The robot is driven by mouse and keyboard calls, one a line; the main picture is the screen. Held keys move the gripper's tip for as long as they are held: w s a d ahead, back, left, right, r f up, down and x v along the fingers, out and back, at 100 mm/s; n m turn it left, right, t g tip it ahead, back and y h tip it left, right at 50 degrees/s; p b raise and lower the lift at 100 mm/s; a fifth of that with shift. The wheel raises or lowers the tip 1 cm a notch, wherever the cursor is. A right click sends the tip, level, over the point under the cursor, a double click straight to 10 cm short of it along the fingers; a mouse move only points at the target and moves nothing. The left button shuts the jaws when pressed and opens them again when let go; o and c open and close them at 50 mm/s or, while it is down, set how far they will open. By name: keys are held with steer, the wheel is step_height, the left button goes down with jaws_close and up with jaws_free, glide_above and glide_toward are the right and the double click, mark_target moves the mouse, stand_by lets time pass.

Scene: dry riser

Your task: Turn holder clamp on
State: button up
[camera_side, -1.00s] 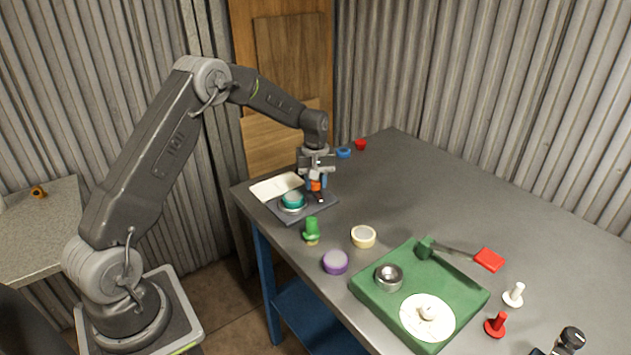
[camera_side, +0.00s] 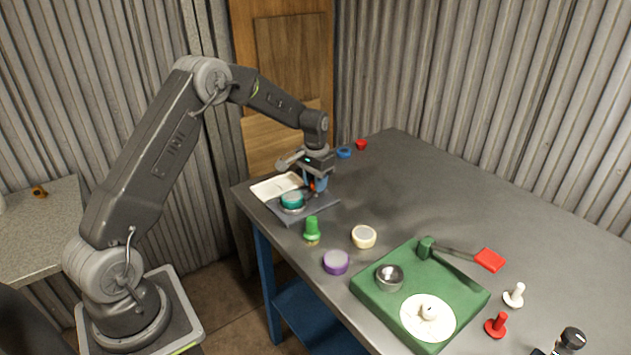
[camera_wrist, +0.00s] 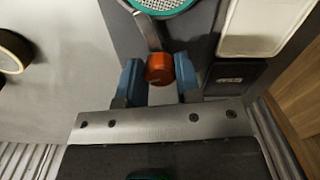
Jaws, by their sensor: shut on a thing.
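The holder is a dark grey base (camera_side: 318,208) at the far left of the table. It carries a round teal-topped piece (camera_side: 293,200), whose edge also shows at the top of the wrist view (camera_wrist: 162,4). The clamp's orange knob (camera_wrist: 159,69) sits at the end of a grey metal strip (camera_wrist: 148,32). In the side view the knob is mostly hidden by my gripper (camera_side: 316,186). My gripper points down, and its blue fingers stand on both sides of the knob, shut on it.
A cream tray (camera_side: 268,190) lies beside the teal piece. A green object (camera_side: 312,229), a cream ring (camera_side: 363,237) and a purple cap (camera_side: 336,262) stand nearer the front. A green tray (camera_side: 455,316) is to the right. The back right of the table is clear.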

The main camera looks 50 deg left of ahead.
steer(key=shift+r+m, duration=0.1)
steer(key=shift+m, duration=1.4)
stand_by(0.3)
steer(key=o, duration=0.9)
step_height(320, 180, up, 14)
steer(key=shift+f, duration=0.15)
